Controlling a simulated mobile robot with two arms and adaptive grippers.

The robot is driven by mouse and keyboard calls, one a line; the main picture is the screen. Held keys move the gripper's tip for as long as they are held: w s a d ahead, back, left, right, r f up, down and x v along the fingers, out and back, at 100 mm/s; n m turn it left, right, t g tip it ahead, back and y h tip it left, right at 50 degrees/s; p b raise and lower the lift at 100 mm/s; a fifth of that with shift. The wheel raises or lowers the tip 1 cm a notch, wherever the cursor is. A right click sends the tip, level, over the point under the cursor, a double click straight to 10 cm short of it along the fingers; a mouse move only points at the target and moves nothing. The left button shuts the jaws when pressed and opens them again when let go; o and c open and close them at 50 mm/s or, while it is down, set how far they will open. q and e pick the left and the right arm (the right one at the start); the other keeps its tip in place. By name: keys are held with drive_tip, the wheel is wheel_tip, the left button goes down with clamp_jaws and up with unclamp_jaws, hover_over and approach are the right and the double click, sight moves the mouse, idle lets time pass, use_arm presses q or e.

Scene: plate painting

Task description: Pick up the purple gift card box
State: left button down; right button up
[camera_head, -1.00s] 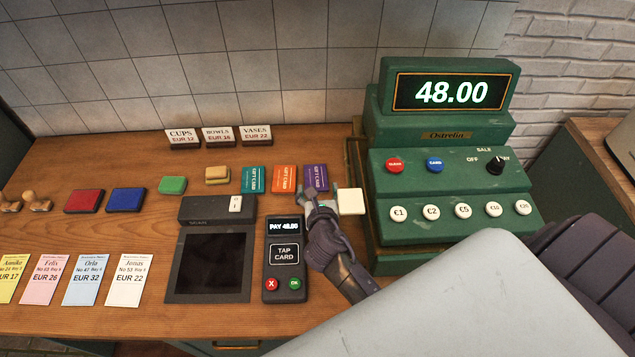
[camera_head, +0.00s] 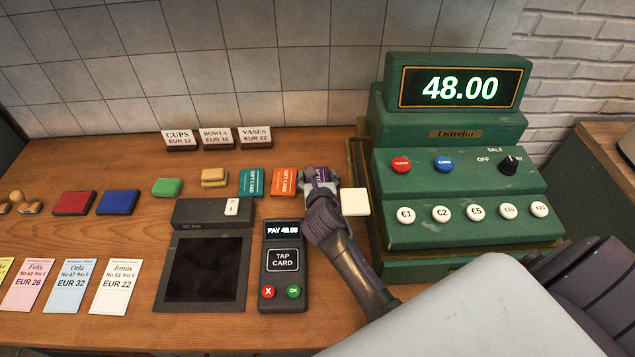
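The purple gift card box (camera_head: 322,174) stands at the right end of the gift card row on the wooden counter. My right gripper (camera_head: 319,184) is over it and hides most of it; only purple parts with some lettering show around the fingers. The fingers are at the box, but I cannot tell whether they have closed on it. My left gripper is not in view.
An orange gift card box (camera_head: 284,181) stands close to the left of the gripper, with a teal one (camera_head: 251,182) beyond it. A white block (camera_head: 355,201) and the green cash register (camera_head: 455,235) are to the right. The card terminal (camera_head: 284,262) is in front.

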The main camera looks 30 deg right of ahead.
drive_tip(key=c, duration=0.5)
